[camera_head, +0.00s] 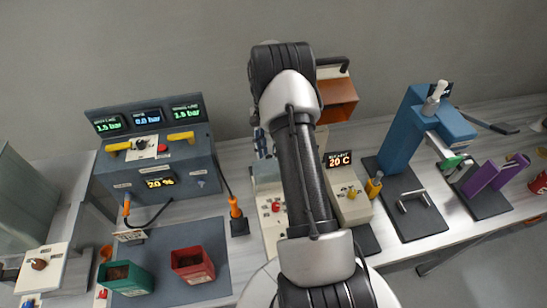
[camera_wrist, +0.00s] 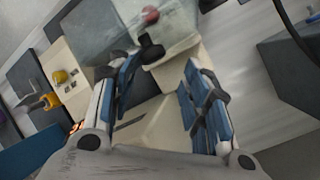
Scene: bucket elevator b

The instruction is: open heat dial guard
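A clear, see-through cover (camera_wrist: 112,32), which looks like the heat dial guard, is at the top of the wrist view. A red knob (camera_wrist: 150,14) shows through or beside it. A black tab (camera_wrist: 150,47) sits at the cover's near edge. My gripper (camera_wrist: 160,72) has two blue-padded fingers spread apart, with nothing held between them. The black tab lies close to the left fingertip; I cannot tell if they touch. In the head view my arm hides much of the cream machine (camera_head: 270,232), which has a red knob (camera_head: 275,206).
A 20 C display (camera_head: 339,159) and a yellow knob (camera_head: 351,192) are right of my arm. A blue press (camera_head: 405,135) stands further right. A grey control box (camera_head: 160,170) with two bins, green (camera_head: 125,277) and red (camera_head: 192,264), is left.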

